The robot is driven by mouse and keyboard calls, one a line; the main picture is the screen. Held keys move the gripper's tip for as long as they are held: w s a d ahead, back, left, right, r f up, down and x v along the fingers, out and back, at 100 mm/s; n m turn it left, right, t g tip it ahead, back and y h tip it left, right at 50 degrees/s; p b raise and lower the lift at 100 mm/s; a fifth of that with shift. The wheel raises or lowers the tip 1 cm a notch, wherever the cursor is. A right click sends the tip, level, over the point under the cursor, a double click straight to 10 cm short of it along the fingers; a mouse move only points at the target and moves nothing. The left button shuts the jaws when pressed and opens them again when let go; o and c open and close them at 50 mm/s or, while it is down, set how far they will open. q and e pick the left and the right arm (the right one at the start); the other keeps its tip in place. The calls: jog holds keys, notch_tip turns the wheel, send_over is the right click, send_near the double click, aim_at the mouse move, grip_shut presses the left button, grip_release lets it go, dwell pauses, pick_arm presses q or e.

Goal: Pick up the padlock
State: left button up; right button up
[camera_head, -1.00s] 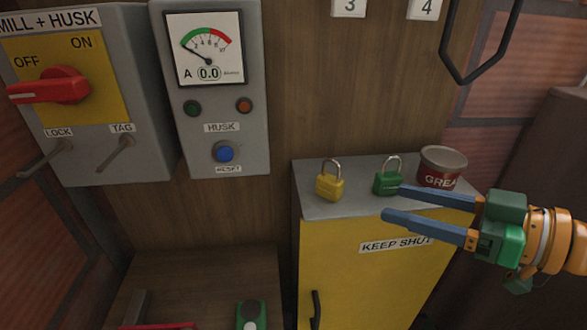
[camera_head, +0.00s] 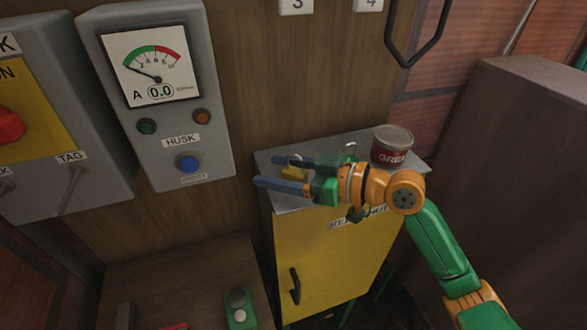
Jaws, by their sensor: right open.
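The yellow padlock (camera_head: 293,174) is on the grey cabinet top (camera_head: 266,157), partly hidden by my right gripper (camera_head: 265,171). That gripper is open, its two blue fingers pointing left. In the picture the yellow padlock shows between the fingers; I cannot tell whether they touch it or are at its height. Of the green padlock, only the shackle (camera_head: 350,150) shows clearly behind the gripper; its body is hidden. My left gripper is not in view.
A red grease tin (camera_head: 391,150) stands at the cabinet's back right. The yellow cabinet door (camera_head: 325,262) has a black handle (camera_head: 295,285). A grey meter box (camera_head: 160,95) hangs on the wooden wall at left. A green object (camera_head: 240,310) lies on the lower wooden surface.

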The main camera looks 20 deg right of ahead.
jog(key=shift+s+d, duration=0.1)
jog(key=c, duration=0.3)
grip_shut()
jog(key=shift+r, duration=0.2)
notch_tip(320, 180, up, 2)
jog(key=shift+r+b, duration=0.15)
jog(key=shift+b, duration=0.5)
jog(key=s+d+r+b, duration=0.3)
jog(key=s+r, duration=0.7)
jog(key=s, duration=0.3)
jog(key=shift+s+r, duration=0.15)
jog(key=shift+s, duration=0.15)
